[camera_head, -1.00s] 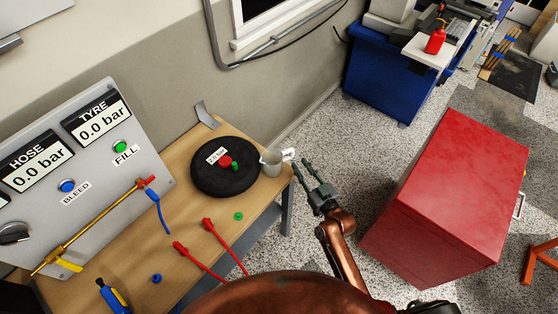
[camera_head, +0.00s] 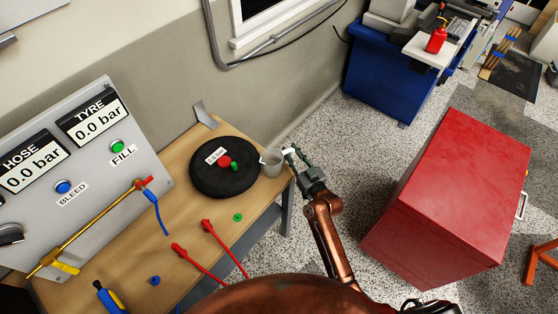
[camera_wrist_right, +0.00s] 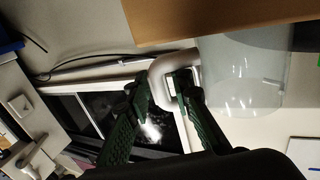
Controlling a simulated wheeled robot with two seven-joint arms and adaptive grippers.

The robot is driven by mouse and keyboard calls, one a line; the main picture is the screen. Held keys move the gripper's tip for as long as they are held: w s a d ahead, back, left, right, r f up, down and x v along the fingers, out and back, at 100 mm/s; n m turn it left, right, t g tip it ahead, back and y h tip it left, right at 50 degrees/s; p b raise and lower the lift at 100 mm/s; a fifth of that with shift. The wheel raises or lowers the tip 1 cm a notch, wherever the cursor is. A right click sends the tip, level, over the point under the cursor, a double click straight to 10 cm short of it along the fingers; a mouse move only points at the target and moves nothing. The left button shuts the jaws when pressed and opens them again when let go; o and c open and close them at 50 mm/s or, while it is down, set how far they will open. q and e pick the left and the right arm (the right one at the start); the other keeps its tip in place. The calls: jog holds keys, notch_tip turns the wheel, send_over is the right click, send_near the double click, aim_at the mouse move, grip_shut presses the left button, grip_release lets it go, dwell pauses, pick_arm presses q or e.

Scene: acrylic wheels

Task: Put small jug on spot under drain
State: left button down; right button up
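The small jug (camera_head: 271,163) is a pale, see-through cup with a light handle, standing at the far right corner of the wooden table beside the black wheel. My right gripper (camera_head: 291,156) is at the jug's handle side, just off the table edge. In the right wrist view the clear jug (camera_wrist_right: 245,75) is at the upper right, and its handle lies between the two green fingertips (camera_wrist_right: 160,92). Whether the fingers press on the handle is not clear. My left gripper is not in view. No spot under a drain can be told for sure.
The grey gauge panel (camera_head: 100,190) carries a brass pipe (camera_head: 95,226). Red hoses (camera_head: 220,243), a green disc (camera_head: 238,217) and a blue disc (camera_head: 155,280) lie in front. A red cabinet (camera_head: 450,195) stands right.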

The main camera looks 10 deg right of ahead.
grip_shut()
dwell(0.4)
